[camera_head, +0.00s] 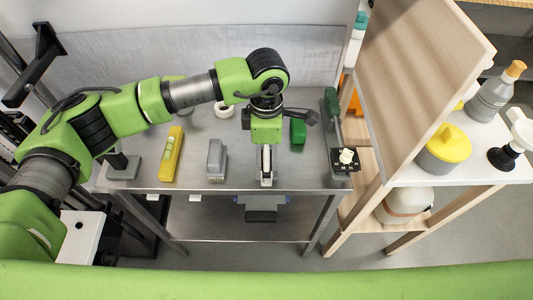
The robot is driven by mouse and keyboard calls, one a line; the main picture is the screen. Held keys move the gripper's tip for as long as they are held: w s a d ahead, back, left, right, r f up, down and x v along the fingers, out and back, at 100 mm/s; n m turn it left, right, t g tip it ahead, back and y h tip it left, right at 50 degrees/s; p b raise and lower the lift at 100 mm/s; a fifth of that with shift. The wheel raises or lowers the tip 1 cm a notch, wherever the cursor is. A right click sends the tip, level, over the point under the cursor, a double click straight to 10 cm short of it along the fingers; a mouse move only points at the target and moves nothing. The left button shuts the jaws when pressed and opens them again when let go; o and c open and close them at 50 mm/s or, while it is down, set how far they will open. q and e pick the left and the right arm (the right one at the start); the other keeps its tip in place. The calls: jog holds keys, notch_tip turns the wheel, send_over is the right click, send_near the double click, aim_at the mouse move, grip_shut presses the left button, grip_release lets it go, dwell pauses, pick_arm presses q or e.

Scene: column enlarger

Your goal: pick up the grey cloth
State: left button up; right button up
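My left arm reaches in from the left over the metal table, with its wrist turned down. The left gripper (266,178) is at the table's front part, to the right of a grey block-like object (216,158). It is small and seen from above, so I cannot tell whether its fingers are open or hold anything. I cannot make out a grey cloth for certain; the arm hides part of the tabletop. My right gripper is not in view.
On the metal table (240,180) are a yellow level (172,154), a green block (298,131), a white ring (223,109) and a black-topped device (345,159). A wooden shelf unit (415,75) at right bears a yellow-lidded pot (445,148) and bottles. Dark and bluish items (262,208) lie beneath the tabletop.

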pick_arm(q)
jog(key=shift+f, duration=0.15)
jog(key=shift+c, duration=0.4)
jog(key=c, duration=1.1)
